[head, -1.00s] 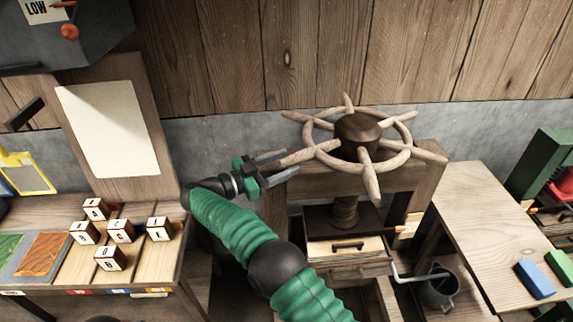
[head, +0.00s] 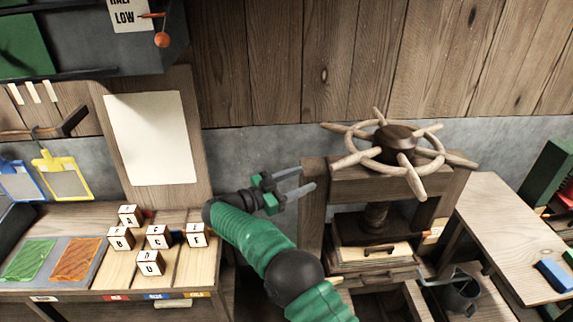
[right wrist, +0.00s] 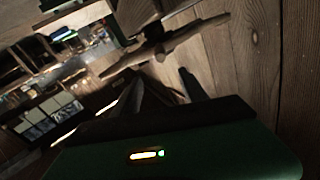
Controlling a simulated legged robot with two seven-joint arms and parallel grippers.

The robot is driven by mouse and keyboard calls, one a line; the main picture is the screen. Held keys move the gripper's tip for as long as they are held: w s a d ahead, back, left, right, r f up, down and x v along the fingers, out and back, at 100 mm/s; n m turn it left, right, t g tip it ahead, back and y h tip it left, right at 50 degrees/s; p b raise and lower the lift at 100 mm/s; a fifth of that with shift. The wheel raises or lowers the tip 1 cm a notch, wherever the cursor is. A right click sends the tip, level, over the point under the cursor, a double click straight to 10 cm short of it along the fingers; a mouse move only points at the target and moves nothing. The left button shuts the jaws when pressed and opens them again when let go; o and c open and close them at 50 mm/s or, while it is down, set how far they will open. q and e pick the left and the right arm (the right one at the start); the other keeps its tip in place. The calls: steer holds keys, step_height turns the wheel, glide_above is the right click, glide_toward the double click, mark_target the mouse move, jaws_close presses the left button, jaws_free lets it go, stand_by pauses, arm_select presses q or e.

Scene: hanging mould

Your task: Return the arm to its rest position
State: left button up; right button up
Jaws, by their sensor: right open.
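My right arm comes up from the bottom of the head view in green ribbed sleeving. Its gripper (head: 300,181) is open and empty, fingers pointing right toward the left post of the wooden press. The wooden spoked wheel (head: 397,146) on top of the press is right of the gripper. In the right wrist view the gripper's two dark fingers (right wrist: 165,90) are apart with nothing between them, and a wheel spoke (right wrist: 165,45) shows beyond. My left gripper is not in view.
Lettered cubes (head: 156,237) stand on the left bench beside a blank white board (head: 150,137). Blue and yellow tags (head: 63,178) hang at the left. The press (head: 313,215) stands close right of the gripper. A right-hand table (head: 505,222) holds a blue block (head: 552,274).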

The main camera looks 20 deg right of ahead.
steer(key=w+a+r+n+t+y+b, duration=0.2)
steer(key=w+a+r+n+t+y, duration=0.25)
steer(key=w+n+t+y, duration=0.6)
steer(key=s+a+f+n+g+y+b, duration=0.1)
steer(key=s+f+n+g+y, duration=0.25)
steer(key=s+f, duration=0.75)
steer(key=s+a+f+n+g+y+b, duration=0.1)
steer(key=s+f+n+g+y, duration=0.25)
steer(key=s+f, duration=0.75)
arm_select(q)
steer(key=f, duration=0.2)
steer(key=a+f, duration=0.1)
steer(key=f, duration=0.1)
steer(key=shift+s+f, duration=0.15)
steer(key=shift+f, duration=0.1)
arm_select(e)
steer(key=s+d+f+g, duration=0.1)
steer(key=s+g, duration=0.1)
steer(key=s, duration=0.8)
steer(key=s+d+f+g, duration=0.1)
steer(key=s+f+g, duration=0.1)
steer(key=s, duration=0.9)
steer(key=shift+s+f+g, duration=0.25)
steer(key=shift+s+g, duration=0.05)
steer(key=shift+g, duration=0.35)
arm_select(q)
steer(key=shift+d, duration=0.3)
arm_select(e)
steer(key=shift+d, duration=0.25)
